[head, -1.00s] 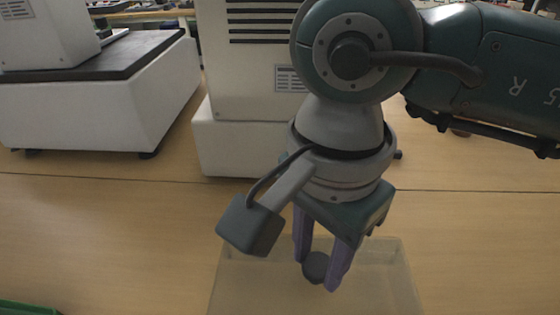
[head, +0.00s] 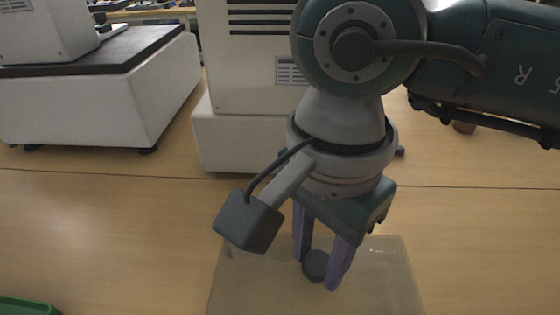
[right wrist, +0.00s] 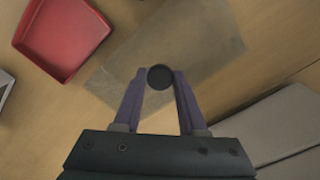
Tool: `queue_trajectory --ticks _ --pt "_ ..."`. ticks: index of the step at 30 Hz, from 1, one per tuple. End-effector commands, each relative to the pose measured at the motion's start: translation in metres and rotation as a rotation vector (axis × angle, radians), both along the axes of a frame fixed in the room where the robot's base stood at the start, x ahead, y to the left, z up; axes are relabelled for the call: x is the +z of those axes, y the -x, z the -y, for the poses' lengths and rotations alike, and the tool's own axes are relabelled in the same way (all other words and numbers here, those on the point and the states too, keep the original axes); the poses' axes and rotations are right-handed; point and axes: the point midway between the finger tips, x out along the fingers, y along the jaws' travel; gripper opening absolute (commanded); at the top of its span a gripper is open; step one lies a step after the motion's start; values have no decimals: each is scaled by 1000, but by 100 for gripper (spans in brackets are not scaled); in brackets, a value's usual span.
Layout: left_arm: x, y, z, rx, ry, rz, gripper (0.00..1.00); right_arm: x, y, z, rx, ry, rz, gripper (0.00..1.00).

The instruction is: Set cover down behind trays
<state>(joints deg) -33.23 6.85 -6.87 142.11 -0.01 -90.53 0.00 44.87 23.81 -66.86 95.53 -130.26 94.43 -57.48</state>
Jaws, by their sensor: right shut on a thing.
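The cover (head: 385,275) is a clear, flat, rectangular panel with a dark round knob (head: 315,266). My right gripper (head: 317,273) points down and is shut on this knob, one purple finger on each side. In the right wrist view, the cover (right wrist: 205,40) spreads out beyond the fingertips, with the knob (right wrist: 160,77) between them. I cannot tell whether the cover hangs just above the table or touches it. A red tray (right wrist: 62,38) lies at the upper left of the right wrist view. A green tray edge (head: 25,307) shows at the head view's lower left. My left gripper is not in view.
A white machine (head: 240,145) stands behind the right gripper. Another white machine with a black top (head: 90,110) stands at the back left. The wooden table (head: 110,220) is bare between the machines and the cover.

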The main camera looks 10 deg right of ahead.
Motion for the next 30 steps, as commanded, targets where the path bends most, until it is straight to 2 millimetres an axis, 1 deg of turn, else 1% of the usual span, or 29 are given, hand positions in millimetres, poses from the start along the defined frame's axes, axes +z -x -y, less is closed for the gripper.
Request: queue_trajectory --ticks 4,13,14,15,23,30 --pt "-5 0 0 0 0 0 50 -4 0 0 0 0 1 0" --pt "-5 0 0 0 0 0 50 -4 0 0 0 0 1 0" --pt "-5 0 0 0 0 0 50 -4 0 0 0 0 1 42" --pt "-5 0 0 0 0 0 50 -4 0 0 0 0 1 46" --pt "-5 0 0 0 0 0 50 -4 0 0 1 0 0 76" --pt "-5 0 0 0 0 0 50 -4 0 0 0 0 -1 76"
